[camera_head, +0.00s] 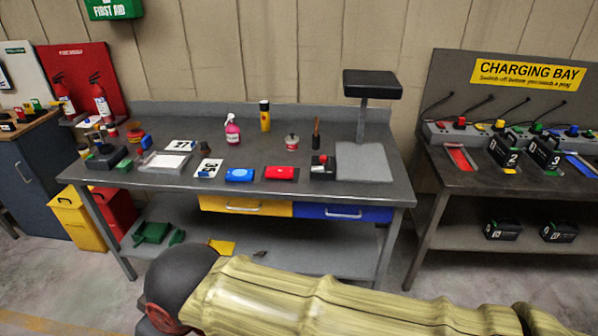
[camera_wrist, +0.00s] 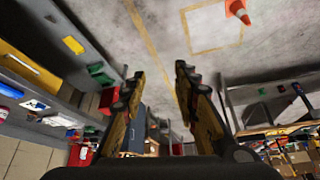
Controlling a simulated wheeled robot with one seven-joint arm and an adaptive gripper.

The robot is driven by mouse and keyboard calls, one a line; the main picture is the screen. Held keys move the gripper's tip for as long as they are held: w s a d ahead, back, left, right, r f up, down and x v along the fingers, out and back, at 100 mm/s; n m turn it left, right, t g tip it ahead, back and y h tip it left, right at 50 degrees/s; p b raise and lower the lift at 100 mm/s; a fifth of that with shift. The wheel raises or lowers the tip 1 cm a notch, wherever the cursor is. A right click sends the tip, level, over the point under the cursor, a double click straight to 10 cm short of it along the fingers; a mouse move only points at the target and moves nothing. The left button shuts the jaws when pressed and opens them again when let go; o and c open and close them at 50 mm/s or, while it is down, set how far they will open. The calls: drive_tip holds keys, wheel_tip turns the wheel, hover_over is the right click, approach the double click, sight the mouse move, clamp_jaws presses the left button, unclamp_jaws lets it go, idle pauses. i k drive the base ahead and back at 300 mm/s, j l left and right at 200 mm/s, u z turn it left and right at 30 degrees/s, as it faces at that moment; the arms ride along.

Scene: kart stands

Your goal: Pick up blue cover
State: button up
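The blue cover (camera_head: 240,175) lies flat on the grey workbench (camera_head: 320,193), near its front edge. A red cover (camera_head: 281,173) lies just right of it and a numbered white card (camera_head: 208,168) just left. In the wrist view my gripper (camera_wrist: 158,80) is open, its two fingers wide apart with nothing between them. It points toward the floor area, with the bench off to the left. In the head view my arm crosses the bottom, in front of the bench; the fingers are not seen.
A pink spray bottle (camera_head: 232,130), a yellow can (camera_head: 265,116) and a tin (camera_head: 292,142) stand behind the covers. A black box (camera_head: 322,167) and a raised black plate (camera_head: 372,84) are to the right. A charging bench (camera_head: 470,180) stands farther right. An orange cone (camera_wrist: 238,11) is on the floor.

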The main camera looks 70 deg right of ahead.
sight(233, 174)
drive_tip(key=z, duration=1.8)
